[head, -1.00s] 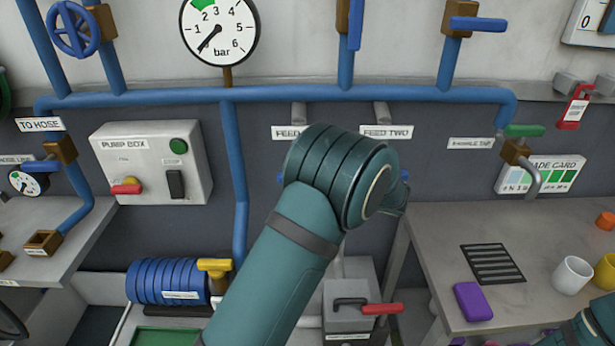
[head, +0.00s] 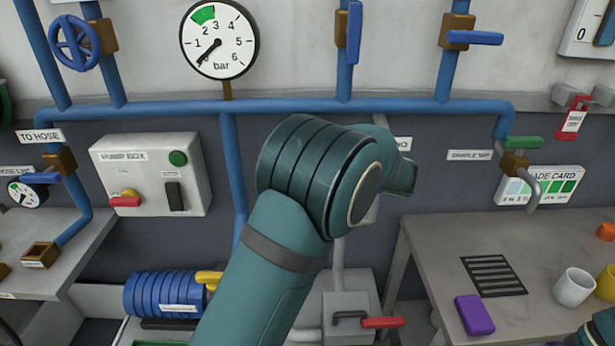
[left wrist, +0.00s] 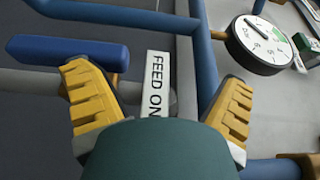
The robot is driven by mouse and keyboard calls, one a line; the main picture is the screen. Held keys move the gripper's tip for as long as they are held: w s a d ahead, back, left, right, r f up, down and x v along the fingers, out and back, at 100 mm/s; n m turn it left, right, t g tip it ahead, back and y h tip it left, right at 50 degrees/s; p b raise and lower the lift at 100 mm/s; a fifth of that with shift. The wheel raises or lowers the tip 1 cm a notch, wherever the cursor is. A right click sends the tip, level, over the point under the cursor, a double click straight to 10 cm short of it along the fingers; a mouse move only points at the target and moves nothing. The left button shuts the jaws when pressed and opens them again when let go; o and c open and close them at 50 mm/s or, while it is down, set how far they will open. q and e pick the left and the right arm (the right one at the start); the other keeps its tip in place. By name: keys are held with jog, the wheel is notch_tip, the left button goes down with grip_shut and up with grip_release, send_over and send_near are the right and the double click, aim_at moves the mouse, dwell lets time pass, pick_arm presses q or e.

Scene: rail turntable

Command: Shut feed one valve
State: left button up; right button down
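In the left wrist view my left gripper (left wrist: 160,105) is open, with its two yellow fingers wide apart and nothing between the pads. The white FEED ONE label (left wrist: 156,83), its last letter hidden, shows behind the gap. A blue lever (left wrist: 75,45), apparently the feed one valve's, lies beside the left finger, roughly along a grey pipe (left wrist: 35,82). I cannot tell whether finger and lever touch. In the head view my teal left arm hides the gripper, the lever and the FEED ONE label. My right gripper is out of view.
A blue header pipe (head: 290,106) and pressure gauge (head: 219,40) are above the arm. A blue vertical pipe (head: 233,175) runs close to its left. The pump box (head: 150,174) is further left. A bench (head: 430,225) with cups and a purple block (head: 474,314) stands right.

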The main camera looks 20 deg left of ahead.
pick_arm(q)
jog(key=shift+s+a+r, duration=0.1)
jog(key=shift+a+r, duration=0.1)
jog(key=shift+r, duration=0.8)
jog(key=shift+c, duration=0.2)
jog(key=shift+d+r, duration=0.1)
jog(key=shift+s+d+r+p, duration=0.1)
jog(key=shift+s+r+p, duration=0.1)
jog(key=shift+r+p, duration=0.45)
jog(key=shift+c, duration=0.4)
jog(key=shift+s+r, duration=0.25)
jog(key=shift+r, duration=0.05)
jog(key=shift+c, duration=0.7)
jog(key=shift+s+r, duration=0.2)
jog(key=shift+r, duration=0.1)
jog(key=s+d+r+p, duration=0.2)
jog(key=s+r+p, duration=0.2)
jog(key=r+p, duration=0.5)
jog(key=shift+s+d+r, duration=0.15)
jog(key=shift+d+r, duration=0.05)
jog(key=shift+r, duration=1.2)
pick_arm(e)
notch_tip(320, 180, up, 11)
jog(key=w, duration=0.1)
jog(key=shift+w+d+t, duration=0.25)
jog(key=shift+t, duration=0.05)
